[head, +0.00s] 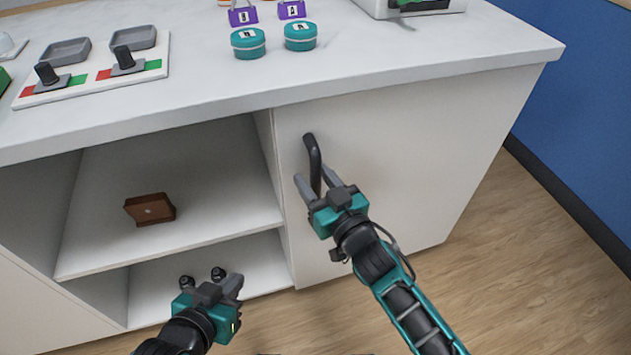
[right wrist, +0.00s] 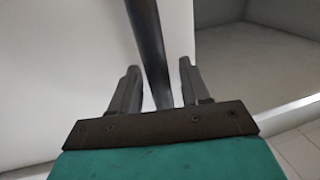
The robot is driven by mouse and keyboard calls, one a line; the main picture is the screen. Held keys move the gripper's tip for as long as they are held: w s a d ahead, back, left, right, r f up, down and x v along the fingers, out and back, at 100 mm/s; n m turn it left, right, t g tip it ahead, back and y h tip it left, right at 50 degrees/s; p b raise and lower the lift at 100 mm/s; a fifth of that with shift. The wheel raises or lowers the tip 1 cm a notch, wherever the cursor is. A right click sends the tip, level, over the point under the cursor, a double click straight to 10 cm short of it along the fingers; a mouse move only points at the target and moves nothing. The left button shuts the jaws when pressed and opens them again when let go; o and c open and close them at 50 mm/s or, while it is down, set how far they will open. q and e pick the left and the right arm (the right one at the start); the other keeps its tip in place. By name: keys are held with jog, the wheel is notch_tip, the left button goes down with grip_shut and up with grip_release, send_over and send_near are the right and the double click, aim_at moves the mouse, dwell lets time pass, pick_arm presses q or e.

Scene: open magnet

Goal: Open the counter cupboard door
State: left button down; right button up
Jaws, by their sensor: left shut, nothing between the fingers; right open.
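The counter cupboard door (head: 385,165) is a white panel at the right of the counter front, and it looks shut. Its dark bar handle (head: 313,155) stands upright near the door's left edge. My right gripper (head: 318,182) is open, with one finger on each side of the handle's lower part. In the right wrist view the handle (right wrist: 148,45) runs between the two open fingers (right wrist: 158,88), nearer the right one; I cannot tell whether it touches. My left gripper (head: 236,283) is shut and empty, low in front of the open shelves.
Left of the door are open shelves (head: 215,188) with a brown box (head: 150,209). The countertop (head: 200,85) holds teal tins (head: 248,43), purple items (head: 243,14) and a panel with two levers (head: 95,80). Wooden floor (head: 500,270) is clear at the right, before a blue wall (head: 580,100).

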grip_shut()
dwell(0.5)
